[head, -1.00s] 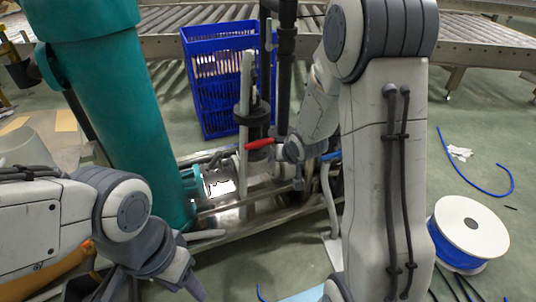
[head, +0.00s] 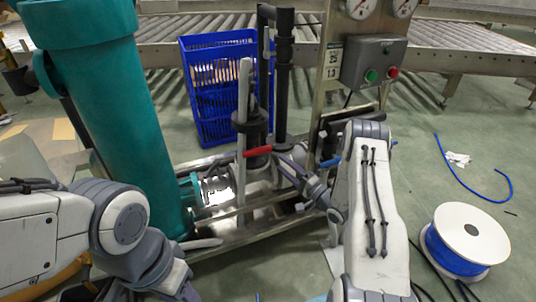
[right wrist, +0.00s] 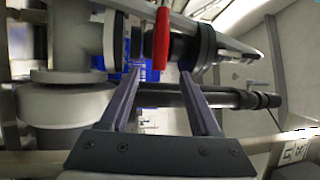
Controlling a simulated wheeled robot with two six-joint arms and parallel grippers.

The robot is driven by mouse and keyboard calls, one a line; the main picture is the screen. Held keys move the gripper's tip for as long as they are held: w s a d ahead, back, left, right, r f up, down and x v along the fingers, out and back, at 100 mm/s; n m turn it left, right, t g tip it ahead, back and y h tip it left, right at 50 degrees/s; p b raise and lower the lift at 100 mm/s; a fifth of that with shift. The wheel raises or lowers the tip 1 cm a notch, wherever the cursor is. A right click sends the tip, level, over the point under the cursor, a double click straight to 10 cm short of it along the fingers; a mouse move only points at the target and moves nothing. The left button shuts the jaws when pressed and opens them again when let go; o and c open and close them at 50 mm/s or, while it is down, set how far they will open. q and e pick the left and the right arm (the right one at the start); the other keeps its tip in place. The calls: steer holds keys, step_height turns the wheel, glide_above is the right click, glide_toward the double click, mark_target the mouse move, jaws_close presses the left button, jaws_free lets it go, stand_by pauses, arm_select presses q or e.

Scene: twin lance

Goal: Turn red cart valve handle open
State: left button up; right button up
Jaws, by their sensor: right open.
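The red valve handle (head: 258,151) sits on the pipework of the cart, in front of a dark vertical pipe, and lies nearly level in the head view. In the right wrist view the red handle (right wrist: 161,38) hangs beyond the fingertips, between their lines. My right gripper (head: 281,159) is just right of the handle, with its fingers pointing at it. In the right wrist view the right gripper (right wrist: 158,72) is open, with nothing visibly held. My left arm is at the lower left; its fingers are not visible.
A teal cylinder (head: 100,120) stands left of the valve. A blue-handled part (head: 331,162) is to the right. A control box (head: 374,63) with green and red buttons stands above. A blue crate (head: 207,115) is behind. A cable spool (head: 466,240) lies on the floor at right.

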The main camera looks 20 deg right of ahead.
mark_target(257, 150)
steer(key=b+x, duration=0.2)
steer(key=x, duration=0.6)
steer(key=shift+b, duration=0.35)
steer(key=shift+w, duration=0.15)
jaws_close()
